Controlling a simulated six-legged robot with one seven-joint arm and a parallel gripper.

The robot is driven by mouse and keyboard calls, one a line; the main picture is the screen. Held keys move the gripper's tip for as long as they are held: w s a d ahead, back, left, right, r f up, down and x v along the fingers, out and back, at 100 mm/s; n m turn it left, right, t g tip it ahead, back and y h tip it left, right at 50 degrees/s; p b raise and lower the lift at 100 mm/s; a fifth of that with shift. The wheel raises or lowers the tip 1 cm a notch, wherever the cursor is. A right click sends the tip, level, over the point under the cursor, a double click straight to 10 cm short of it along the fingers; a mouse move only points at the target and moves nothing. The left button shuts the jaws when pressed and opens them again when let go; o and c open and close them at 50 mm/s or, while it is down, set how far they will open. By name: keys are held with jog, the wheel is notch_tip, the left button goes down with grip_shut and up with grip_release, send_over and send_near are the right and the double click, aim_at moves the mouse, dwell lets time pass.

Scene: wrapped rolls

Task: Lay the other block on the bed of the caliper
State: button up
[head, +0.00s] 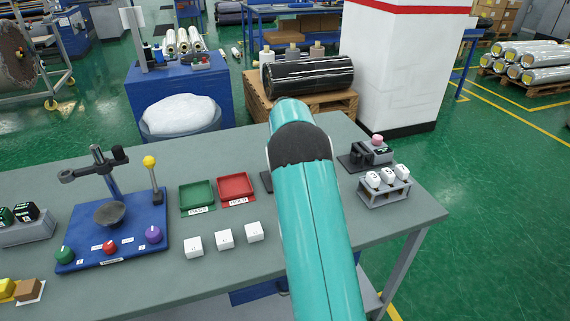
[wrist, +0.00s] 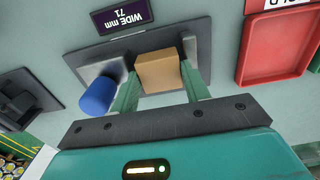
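In the wrist view a tan block (wrist: 159,72) sits between the two fingers of my gripper (wrist: 160,78), with a finger against each side. It is over the dark grey plate of the caliper (wrist: 195,38); whether it touches the plate I cannot tell. A blue knob (wrist: 97,96) stands beside the left finger. A sign reading "WIDE mm 71" (wrist: 122,15) is at the plate's edge. In the head view my arm hides the gripper and most of the caliper; only a dark edge (head: 266,181) shows. A yellow block (head: 7,289) and a brown block (head: 27,290) lie at the bench's lower left.
A red tray (head: 236,187) and a green tray (head: 197,196) lie left of my arm. Several white cubes (head: 224,239) stand in front. A blue fixture (head: 115,232) is further left. A rack of white pieces (head: 384,193) and a dark device (head: 367,157) stand at right.

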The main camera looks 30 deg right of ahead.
jog(key=o, duration=0.4)
